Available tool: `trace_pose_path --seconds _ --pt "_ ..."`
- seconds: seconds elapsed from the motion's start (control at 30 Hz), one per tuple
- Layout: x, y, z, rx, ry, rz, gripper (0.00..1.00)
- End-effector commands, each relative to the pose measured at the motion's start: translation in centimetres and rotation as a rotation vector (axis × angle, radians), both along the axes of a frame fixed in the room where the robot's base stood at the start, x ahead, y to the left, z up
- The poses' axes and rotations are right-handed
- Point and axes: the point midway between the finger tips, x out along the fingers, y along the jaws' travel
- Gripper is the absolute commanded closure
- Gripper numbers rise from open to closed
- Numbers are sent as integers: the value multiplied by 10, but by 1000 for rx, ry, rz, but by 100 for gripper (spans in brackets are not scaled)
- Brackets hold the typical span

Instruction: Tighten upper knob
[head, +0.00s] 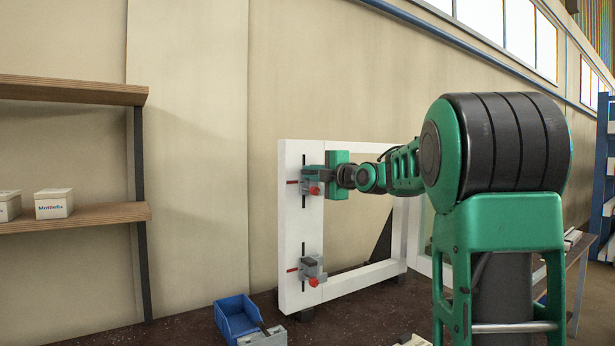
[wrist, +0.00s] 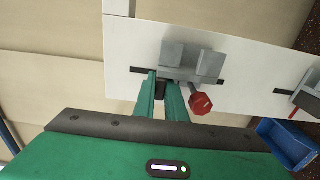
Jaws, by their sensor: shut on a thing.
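The upper clamp (wrist: 188,62) is a grey block with two upright jaws, on a white panel over a dark slot. It also shows in the head view (head: 305,187). Its red knob (wrist: 200,103) sits on a slanted spindle, beside my right finger and not between the fingers; in the head view the red knob (head: 314,190) faces outward. My gripper (wrist: 160,92) is shut on a small dark piece (wrist: 160,88) at the clamp's near edge. My fingers hide the sides of that piece, so I cannot tell its full shape.
The lower clamp (head: 311,267) with its own red knob (head: 313,282) is on the same white frame (head: 290,230). A blue bin (head: 237,318) stands on the dark bench below. A wooden shelf (head: 80,215) with small boxes is at the left. The wall left of the frame is clear.

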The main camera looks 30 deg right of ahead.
Motion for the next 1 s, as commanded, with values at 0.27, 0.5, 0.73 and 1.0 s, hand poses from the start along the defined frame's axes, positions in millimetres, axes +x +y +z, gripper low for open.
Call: trace_pose_path --seconds 0.27,0.5,0.73,1.0 --pt "0 0 -2 1 3 -1 77" --pt "0 0 -1 1 2 0 70" --pt "-8 -1 0 3 1 -1 70" --pt "-46 -2 0 4 0 -1 70"
